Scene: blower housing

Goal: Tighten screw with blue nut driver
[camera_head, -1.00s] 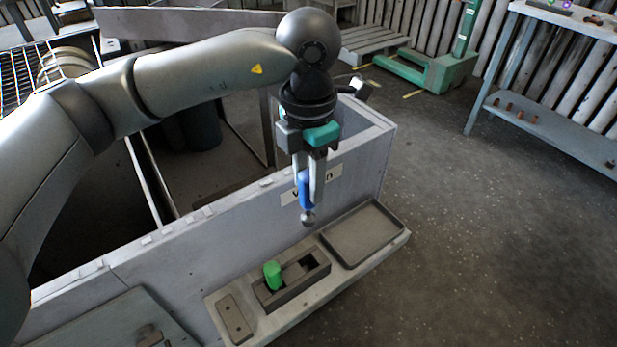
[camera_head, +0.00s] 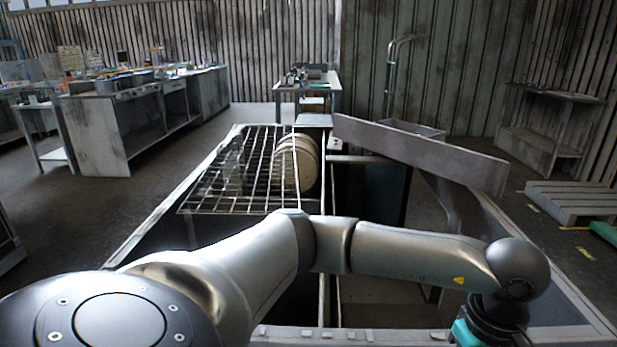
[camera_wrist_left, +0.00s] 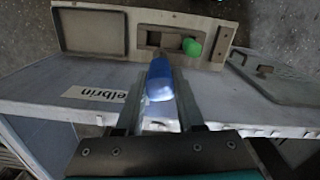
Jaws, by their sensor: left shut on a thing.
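My left gripper (camera_wrist_left: 157,76) is shut on the blue nut driver (camera_wrist_left: 160,84), whose blue handle sits between the two fingers in the left wrist view. The driver's far end is hidden from that camera. In the head view only the arm and the teal top of the gripper's body show at the lower right; the fingers and driver are below the frame. A green-handled tool (camera_wrist_left: 192,46) stands in the slotted holder (camera_wrist_left: 150,38) on the ledge beyond the driver. I cannot make out a screw in either view. My right gripper is in neither view.
The large open box (camera_head: 168,214) has a wire grid (camera_head: 235,185) and a round drum (camera_head: 296,163) at its far part. A long slanted plate (camera_head: 420,155) crosses its right side. A shallow tray (camera_wrist_left: 92,30) lies beside the holder. A workbench (camera_head: 105,130) stands far left.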

